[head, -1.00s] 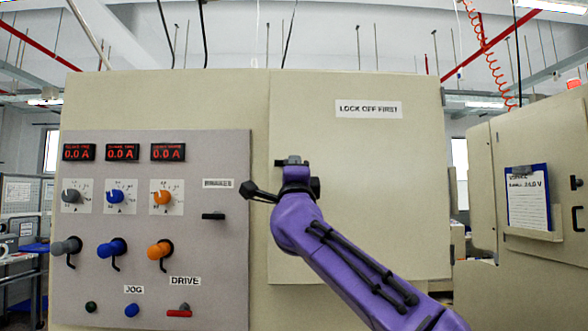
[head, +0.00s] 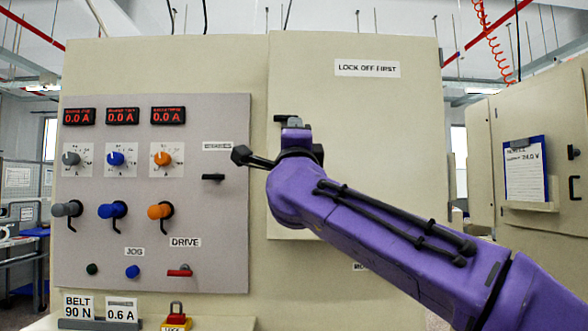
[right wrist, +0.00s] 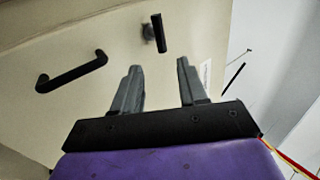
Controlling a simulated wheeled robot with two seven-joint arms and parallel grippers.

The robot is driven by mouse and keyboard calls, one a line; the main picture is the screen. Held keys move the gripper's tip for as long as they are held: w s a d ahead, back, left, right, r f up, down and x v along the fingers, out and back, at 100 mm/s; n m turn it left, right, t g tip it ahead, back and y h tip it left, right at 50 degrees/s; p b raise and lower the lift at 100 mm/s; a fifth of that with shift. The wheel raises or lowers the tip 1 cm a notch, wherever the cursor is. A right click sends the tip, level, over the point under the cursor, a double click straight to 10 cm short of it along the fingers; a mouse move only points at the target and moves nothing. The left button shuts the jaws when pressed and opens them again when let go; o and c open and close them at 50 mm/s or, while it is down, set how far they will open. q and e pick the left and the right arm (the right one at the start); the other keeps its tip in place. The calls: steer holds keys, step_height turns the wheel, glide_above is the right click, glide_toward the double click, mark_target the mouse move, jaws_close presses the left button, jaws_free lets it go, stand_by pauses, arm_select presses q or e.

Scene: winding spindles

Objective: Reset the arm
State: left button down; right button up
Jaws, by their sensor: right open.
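My purple right arm (head: 400,228) comes in from the lower right in the head view and reaches up and left in front of the beige cabinet. Beyond the fingers are a dark lever (right wrist: 159,34) and a black U-shaped handle (right wrist: 72,73) on a beige surface. My left gripper is in neither view.
A grey control panel (head: 225,260) with several knobs and red displays is left of the arm. A red and yellow lock (head: 176,318) and signs (head: 79,306) are below it. Another cabinet (head: 478,150) with a clipboard (head: 525,168) stands at the right.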

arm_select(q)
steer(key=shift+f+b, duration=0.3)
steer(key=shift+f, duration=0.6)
arm_select(e)
steer(key=v, duration=0.2)
steer(key=shift+s+f, duration=0.15)
steer(key=shift+s, duration=0.15)
steer(key=shift+d, duration=0.1)
